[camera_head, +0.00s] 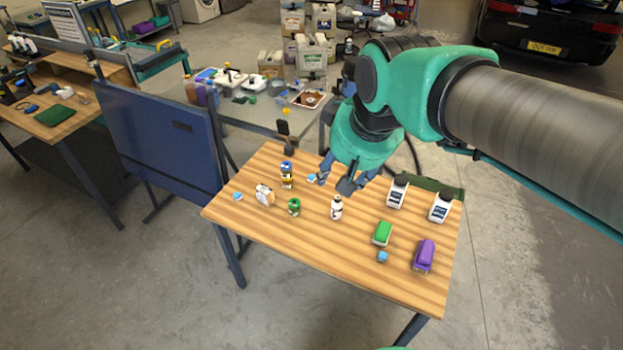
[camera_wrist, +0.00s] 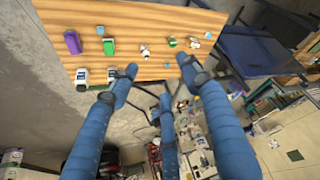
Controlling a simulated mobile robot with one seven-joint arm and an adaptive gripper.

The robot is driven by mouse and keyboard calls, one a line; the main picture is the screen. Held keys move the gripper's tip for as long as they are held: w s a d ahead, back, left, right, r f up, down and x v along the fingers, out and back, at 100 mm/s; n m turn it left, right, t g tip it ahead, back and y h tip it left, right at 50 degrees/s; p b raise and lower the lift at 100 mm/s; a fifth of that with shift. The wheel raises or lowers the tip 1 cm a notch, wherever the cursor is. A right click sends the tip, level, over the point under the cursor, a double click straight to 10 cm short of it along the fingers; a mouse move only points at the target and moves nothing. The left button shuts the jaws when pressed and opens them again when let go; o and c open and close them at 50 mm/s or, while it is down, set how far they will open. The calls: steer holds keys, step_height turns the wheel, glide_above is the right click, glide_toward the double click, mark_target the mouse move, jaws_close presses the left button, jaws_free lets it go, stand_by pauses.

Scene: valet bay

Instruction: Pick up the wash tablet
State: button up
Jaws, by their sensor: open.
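Three small light-blue blocks that look like wash tablets lie on the wooden table (camera_head: 330,258): one at the left edge (camera_head: 238,196), one near the back beside my gripper (camera_head: 311,178), and one at the front right by a green block (camera_head: 383,257). The wrist view shows them too, at the purple end (camera_wrist: 100,30), at the far end (camera_wrist: 208,35) and between my fingertips in the picture (camera_wrist: 167,65). Which one is meant I cannot tell. My gripper (camera_head: 338,177) is open and empty above the back of the table; its fingers also show in the wrist view (camera_wrist: 158,68).
A white bottle (camera_head: 337,208), a green can (camera_head: 294,207), a yellow-blue bottle (camera_head: 287,175) and a white item (camera_head: 265,195) stand nearby. A blue panel (camera_head: 160,140) stands left.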

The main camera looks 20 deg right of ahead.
steer(key=w+d+f+n+g+p, duration=0.1)
steer(key=w+d+f, duration=0.15)
steer(key=w, duration=0.85)
steer(key=w+d+f+n, duration=0.1)
steer(key=w+f, duration=0.3)
steer(key=w, duration=0.7)
steer(key=w+d+f+n+g+p, duration=0.1)
steer(key=w+d+f, duration=0.15)
steer(key=w, duration=0.85)
steer(key=w+d+f+n, duration=0.1)
steer(key=w+d+f, duration=0.1)
steer(key=w+f, duration=0.4)
steer(key=w+d+f+n+g+p, duration=0.1)
steer(key=w+f, duration=0.5)
steer(key=f, duration=0.8)
steer(key=w+d+f, duration=0.4)
steer(key=w+f, duration=0.2)
steer(key=f, duration=0.5)
steer(key=shift+w+n+g+y+p, duration=0.15)
steer(key=shift+n+g+y+p, duration=0.2)
steer(key=shift+n+g+y, duration=0.05)
steer(key=shift+f, duration=0.15)
glide_above(312, 176)
steer(key=shift+s+f+b, duration=0.15)
steer(key=shift+s+f, duration=0.05)
steer(key=shift+f, duration=1.9)
steer(key=shift+s+f+b, duration=0.15)
steer(key=shift+s+f, duration=0.05)
steer(key=shift+f, duration=1.85)
